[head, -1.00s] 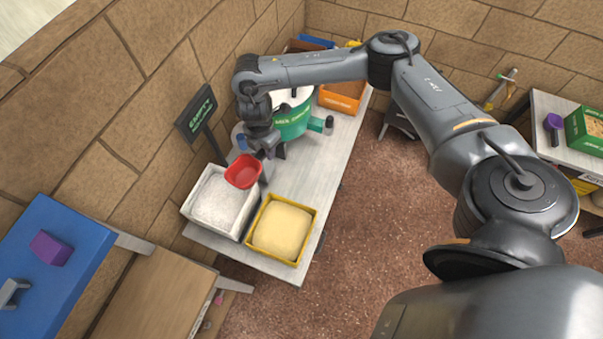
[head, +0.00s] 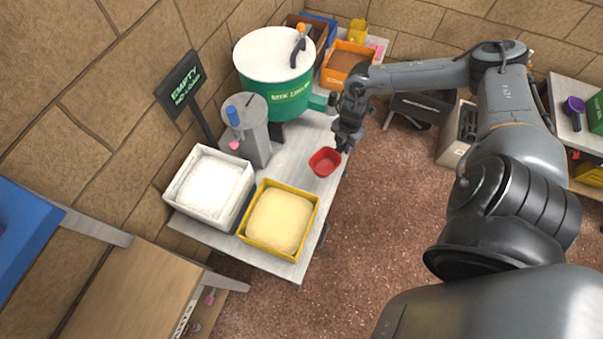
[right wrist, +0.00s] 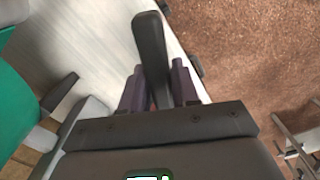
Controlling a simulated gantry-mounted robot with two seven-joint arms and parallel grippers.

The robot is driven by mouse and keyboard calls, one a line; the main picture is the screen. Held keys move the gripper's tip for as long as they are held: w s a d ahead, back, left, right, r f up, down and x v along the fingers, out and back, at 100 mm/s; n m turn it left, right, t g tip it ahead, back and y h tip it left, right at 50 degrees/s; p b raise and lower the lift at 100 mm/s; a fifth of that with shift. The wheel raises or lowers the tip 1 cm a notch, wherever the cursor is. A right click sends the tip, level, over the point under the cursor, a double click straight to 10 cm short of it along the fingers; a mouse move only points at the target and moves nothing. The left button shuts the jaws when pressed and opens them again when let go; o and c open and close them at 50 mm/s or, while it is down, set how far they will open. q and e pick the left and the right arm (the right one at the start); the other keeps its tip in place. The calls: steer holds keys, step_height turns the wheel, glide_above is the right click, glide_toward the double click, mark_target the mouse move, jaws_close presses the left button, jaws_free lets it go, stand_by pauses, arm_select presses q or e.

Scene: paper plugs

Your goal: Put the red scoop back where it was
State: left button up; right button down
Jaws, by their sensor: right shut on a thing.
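The red scoop (head: 324,161) is at the right long edge of the pale table, its open bowl facing up. I cannot tell whether it touches the tabletop or hangs just above it. My right gripper (head: 344,146) is just behind it, pointing down. In the right wrist view a dark handle (right wrist: 151,55) stands between the two fingers of my right gripper (right wrist: 160,88), which is shut on it. My left gripper is not in view.
A white bin of white powder (head: 246,203) and a yellow bin of pale powder (head: 313,222) stand at the table's near end. A grey jug (head: 256,145), a green drum (head: 285,100) and an orange bin (head: 328,86) stand behind. Tabletop beside the scoop is clear.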

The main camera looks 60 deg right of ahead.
steer(key=w+f+b, duration=0.4)
steer(key=w+f, duration=0.5)
steer(key=shift+a+f+b, duration=0.1)
steer(key=shift+f+b, duration=0.1)
steer(key=shift+b, duration=0.15)
steer(key=shift+f+b, duration=0.7)
steer(key=shift+f, duration=1.3)
steer(key=c, duration=0.8)
jaws_free()
steer(key=shift+f, duration=0.1)
steer(key=shift+c, duration=0.2)
